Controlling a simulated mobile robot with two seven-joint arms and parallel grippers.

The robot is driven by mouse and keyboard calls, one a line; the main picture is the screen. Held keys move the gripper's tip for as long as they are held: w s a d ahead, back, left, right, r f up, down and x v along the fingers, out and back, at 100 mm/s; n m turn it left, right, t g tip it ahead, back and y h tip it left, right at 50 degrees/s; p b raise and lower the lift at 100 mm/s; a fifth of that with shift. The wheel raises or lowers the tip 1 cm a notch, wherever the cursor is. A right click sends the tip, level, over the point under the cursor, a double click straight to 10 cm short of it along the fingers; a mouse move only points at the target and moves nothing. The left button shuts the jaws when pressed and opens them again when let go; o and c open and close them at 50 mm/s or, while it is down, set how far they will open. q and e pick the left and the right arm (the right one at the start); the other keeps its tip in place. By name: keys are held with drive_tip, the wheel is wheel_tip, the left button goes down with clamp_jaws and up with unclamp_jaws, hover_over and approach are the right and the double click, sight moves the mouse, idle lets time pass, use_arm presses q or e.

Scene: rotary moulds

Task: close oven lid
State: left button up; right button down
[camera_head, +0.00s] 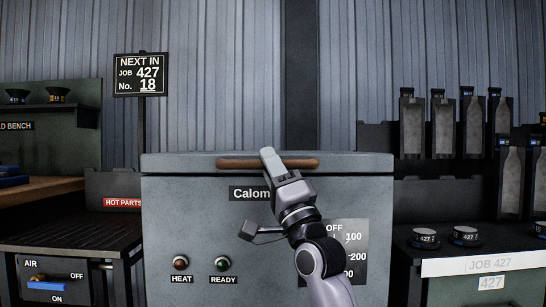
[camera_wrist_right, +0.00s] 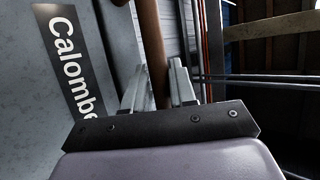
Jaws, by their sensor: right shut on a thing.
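The grey oven (camera_head: 190,225) stands in the middle of the head view, with a dark "Calom…" nameplate (camera_head: 249,194) on its front. Its lid (camera_head: 360,163) lies level along the top as a flat band; I cannot tell whether a thin gap is left under it. A brown bar handle (camera_head: 235,164) runs along the lid's front. My right gripper (camera_head: 270,160) is at the middle of the handle, shut on it. In the right wrist view the two fingers (camera_wrist_right: 158,88) stand on either side of the brown handle (camera_wrist_right: 150,35). My left gripper is not in view.
A switch box marked AIR (camera_head: 58,281) is at the lower left, near a red "HOT PARTS" label (camera_head: 122,203). HEAT (camera_head: 180,263) and READY (camera_head: 222,264) lamps are on the oven front. Racks with grey moulds (camera_head: 410,125) and a "JOB 427" shelf (camera_head: 490,264) stand right.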

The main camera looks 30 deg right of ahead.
drive_tip(key=shift+w+f, duration=0.2)
drive_tip(key=shift+f, duration=0.45)
drive_tip(key=c, duration=1)
unclamp_jaws()
drive_tip(key=shift+d, duration=0.1)
drive_tip(key=shift+s, duration=0.1)
